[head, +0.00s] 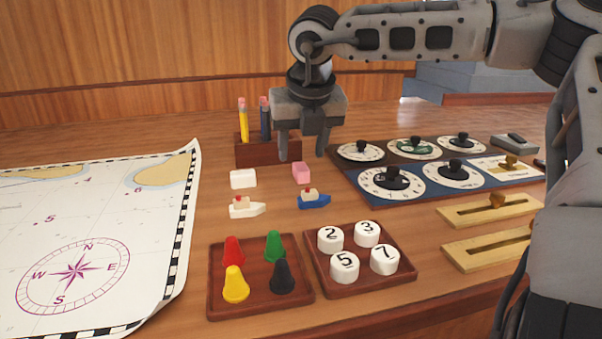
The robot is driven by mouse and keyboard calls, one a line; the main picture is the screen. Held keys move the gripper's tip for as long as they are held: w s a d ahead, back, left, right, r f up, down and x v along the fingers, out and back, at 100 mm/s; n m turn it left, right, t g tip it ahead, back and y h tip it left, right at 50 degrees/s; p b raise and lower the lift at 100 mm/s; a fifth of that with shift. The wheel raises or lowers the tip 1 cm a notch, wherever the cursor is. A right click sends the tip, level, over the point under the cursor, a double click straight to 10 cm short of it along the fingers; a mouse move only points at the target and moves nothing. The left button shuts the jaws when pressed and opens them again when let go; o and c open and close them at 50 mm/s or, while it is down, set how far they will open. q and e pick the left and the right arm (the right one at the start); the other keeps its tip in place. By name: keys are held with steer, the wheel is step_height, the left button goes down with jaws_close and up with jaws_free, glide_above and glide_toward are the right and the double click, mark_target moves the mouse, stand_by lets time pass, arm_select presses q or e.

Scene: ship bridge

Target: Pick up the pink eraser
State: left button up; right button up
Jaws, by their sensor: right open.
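The pink eraser (302,173) lies on the wooden table, just behind the blue toy boat and right of a white block. My right gripper (302,148) hangs above and slightly behind it, pointing down. Its two fingers are apart with nothing between them, and the eraser is not held. My left gripper is not in the head view.
A white block (243,179), a white boat (247,207) and a blue boat (314,199) stand close by. A pencil holder (262,152) is behind left. A dial panel (425,193) lies right. Trays of cones (215,290) and numbered pieces (405,285) are in front.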

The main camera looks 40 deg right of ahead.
mark_target(302, 167)
steer(key=x, duration=0.2)
steer(key=d+x, duration=0.1)
steer(key=x, duration=0.1)
steer(key=shift+w, duration=0.1)
steer(key=shift+w+d+f, duration=0.1)
steer(key=shift+w+f, duration=0.1)
steer(key=shift+f, duration=0.3)
jaws_close()
